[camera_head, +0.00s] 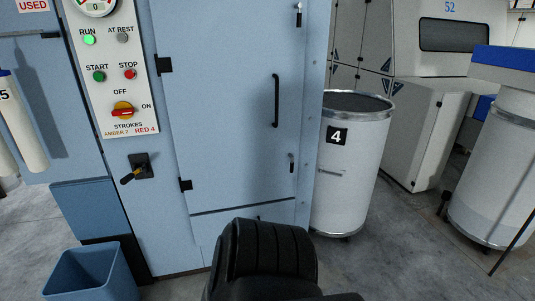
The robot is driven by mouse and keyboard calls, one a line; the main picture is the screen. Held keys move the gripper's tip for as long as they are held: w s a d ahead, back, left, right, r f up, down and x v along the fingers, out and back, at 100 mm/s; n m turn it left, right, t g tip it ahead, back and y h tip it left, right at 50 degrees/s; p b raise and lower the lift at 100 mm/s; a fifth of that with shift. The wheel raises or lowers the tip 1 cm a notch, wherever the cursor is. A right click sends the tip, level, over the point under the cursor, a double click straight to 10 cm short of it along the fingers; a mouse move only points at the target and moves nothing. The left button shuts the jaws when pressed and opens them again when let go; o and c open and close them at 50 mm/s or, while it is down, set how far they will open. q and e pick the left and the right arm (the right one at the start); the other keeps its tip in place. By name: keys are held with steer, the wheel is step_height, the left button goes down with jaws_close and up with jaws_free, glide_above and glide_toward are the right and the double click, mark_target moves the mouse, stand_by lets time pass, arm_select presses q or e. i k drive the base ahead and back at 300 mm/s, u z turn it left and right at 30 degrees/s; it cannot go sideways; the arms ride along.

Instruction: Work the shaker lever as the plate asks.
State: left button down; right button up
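The control plate (117,72) on the blue machine reads "STROKES, AMBER 2, RED 4" at its bottom. Its RUN lamp (89,39) glows green and its AT REST lamp (122,37) is grey. Below them are a green START button (99,76) and a red STOP button (130,74). The red and yellow switch (123,111) has its red bar about level, between OFF and ON labels. The shaker lever (132,174) sticks out of a black mount below the plate, its black grip tilted down to the left. Neither gripper shows.
A gauge (96,5) is cut off at the top. The closed cabinet door (229,100) has a black handle (276,101). A blue bin (88,273) stands on the floor below the lever. White can 4 (345,190) stands right. A black part of mine fills the bottom middle.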

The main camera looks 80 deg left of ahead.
mark_target(126, 179)
steer(key=u, duration=3.25)
steer(key=i, duration=1.3)
